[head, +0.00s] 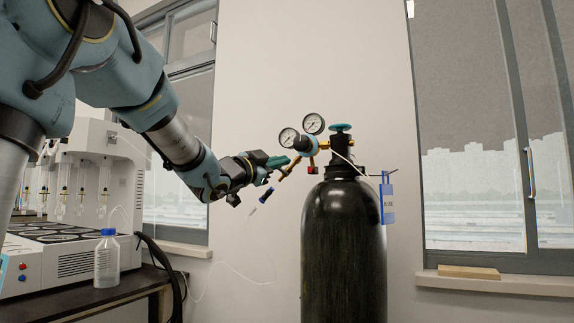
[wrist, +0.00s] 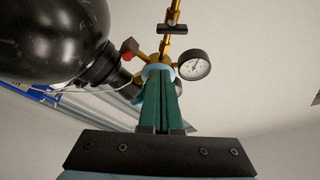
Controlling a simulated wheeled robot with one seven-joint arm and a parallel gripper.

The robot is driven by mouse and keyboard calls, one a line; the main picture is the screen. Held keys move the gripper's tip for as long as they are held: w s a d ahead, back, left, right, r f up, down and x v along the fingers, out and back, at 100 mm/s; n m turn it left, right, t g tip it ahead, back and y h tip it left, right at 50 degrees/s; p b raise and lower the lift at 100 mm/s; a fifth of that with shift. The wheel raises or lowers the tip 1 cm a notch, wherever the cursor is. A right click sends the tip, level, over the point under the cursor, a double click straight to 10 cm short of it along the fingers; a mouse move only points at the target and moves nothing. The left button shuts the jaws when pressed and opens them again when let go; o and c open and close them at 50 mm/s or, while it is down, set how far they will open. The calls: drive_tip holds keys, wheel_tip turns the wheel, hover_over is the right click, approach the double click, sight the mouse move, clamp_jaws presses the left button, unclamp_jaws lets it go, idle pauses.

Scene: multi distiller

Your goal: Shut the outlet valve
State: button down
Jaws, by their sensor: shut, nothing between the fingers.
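A black gas cylinder (head: 343,250) stands upright by the wall, with a brass regulator (head: 325,145) and two round gauges on top. A teal handwheel (head: 341,127) sits at the very top, and a light blue knob (head: 300,144) faces my gripper. A brass outlet tube (head: 289,170) slants down left from the regulator. In the wrist view it carries a small dark fitting (wrist: 176,28), perhaps the outlet valve; I cannot tell its position. My gripper (head: 286,161) has its green fingers (wrist: 160,85) shut and empty, pointing at the light blue knob; whether they touch it is unclear.
A blue tag (head: 387,203) hangs on the cylinder's right side. At left, a bench (head: 130,291) holds a white distiller (head: 95,265) and a blue-capped bottle (head: 107,262). Windows flank the wall. The space between bench and cylinder is open, with a thin hose.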

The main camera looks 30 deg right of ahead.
sight(281, 171)
drive_tip(key=v, duration=0.4)
drive_tip(key=shift+s+a+b, duration=0.1)
drive_tip(key=shift+s+b, duration=0.05)
drive_tip(key=shift+b, duration=0.15)
drive_tip(key=c, duration=1.5)
unclamp_jaws()
drive_tip(key=shift+s+a+f, duration=0.1)
drive_tip(key=shift+s+a, duration=0.05)
drive_tip(key=shift+a, duration=0.1)
drive_tip(key=shift+o, duration=1.5)
drive_tip(key=shift+d+y, duration=0.1)
drive_tip(key=shift+y, duration=0.2)
drive_tip(key=shift+o, duration=1.4)
drive_tip(key=shift+w+d+n+t+y+p, duration=0.2)
drive_tip(key=shift+w+n+t+y+p, duration=0.25)
drive_tip(key=shift+y, duration=0.25)
drive_tip(key=o, duration=0.6)
drive_tip(key=w+y, duration=0.1)
drive_tip(key=n+t+y+p, duration=0.1)
drive_tip(key=shift+w+a+f+y, duration=0.2)
drive_tip(key=shift+w+f+y, duration=0.1)
drive_tip(key=shift+w+y, duration=0.1)
drive_tip(key=p+x, duration=0.2)
drive_tip(key=x, duration=0.8)
drive_tip(key=shift+w+d, duration=0.2)
drive_tip(key=shift+w, duration=0.05)
